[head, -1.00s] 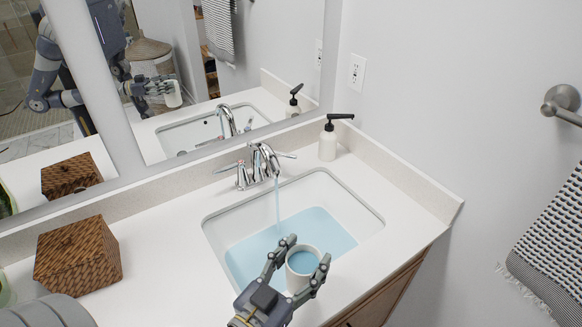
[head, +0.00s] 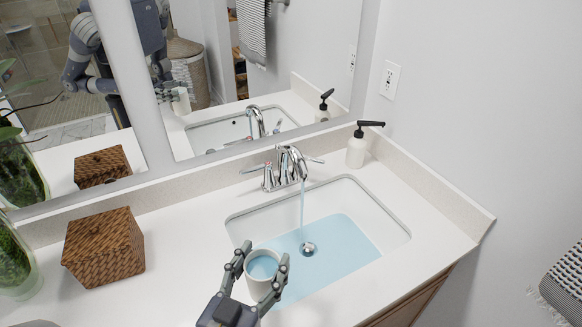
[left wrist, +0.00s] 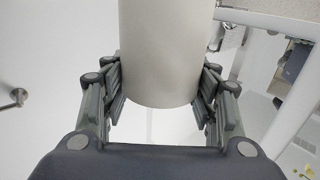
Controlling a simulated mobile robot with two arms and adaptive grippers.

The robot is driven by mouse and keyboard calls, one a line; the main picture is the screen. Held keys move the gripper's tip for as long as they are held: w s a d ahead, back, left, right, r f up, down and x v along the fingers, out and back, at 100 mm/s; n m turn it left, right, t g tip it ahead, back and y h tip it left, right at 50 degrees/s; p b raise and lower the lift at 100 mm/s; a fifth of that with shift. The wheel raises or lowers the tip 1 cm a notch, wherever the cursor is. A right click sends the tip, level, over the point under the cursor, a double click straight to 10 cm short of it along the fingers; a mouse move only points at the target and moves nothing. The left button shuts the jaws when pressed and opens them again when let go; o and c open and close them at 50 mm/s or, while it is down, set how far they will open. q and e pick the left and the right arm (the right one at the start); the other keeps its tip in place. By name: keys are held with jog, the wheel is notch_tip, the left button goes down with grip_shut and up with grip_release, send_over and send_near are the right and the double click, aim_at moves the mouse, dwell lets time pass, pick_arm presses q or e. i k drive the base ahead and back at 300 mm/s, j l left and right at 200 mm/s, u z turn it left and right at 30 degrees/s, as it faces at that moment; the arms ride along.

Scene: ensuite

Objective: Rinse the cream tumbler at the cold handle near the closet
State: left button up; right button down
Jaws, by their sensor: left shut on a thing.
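The cream tumbler (head: 262,268) is held upright by my left gripper (head: 257,276) over the near left part of the sink, with blue water in it. In the left wrist view the tumbler (left wrist: 160,50) sits between the two fingers (left wrist: 160,95). The chrome faucet (head: 290,165) runs a thin stream of water (head: 302,205) into the sink (head: 395,236), to the right of and beyond the tumbler. Its two handles (head: 250,170) (head: 315,160) stand on either side of the spout. Blue water stands in the basin around the drain (head: 307,249). My right gripper is not in view.
A white soap dispenser (head: 356,150) with a black pump stands at the sink's back right. A woven box (head: 104,247) and a plant in a glass vase (head: 15,262) are on the counter at left. A mirror (head: 220,75) lines the back. A striped towel (head: 560,285) hangs at right.

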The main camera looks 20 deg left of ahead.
aim_at(307, 158)
jog(key=u, duration=0.95)
jog(key=l+u, duration=0.15)
jog(key=u, duration=0.25)
jog(key=k+l+u, duration=0.1)
jog(key=u, duration=0.3)
jog(key=k+l, duration=0.2)
jog(key=k, duration=0.1)
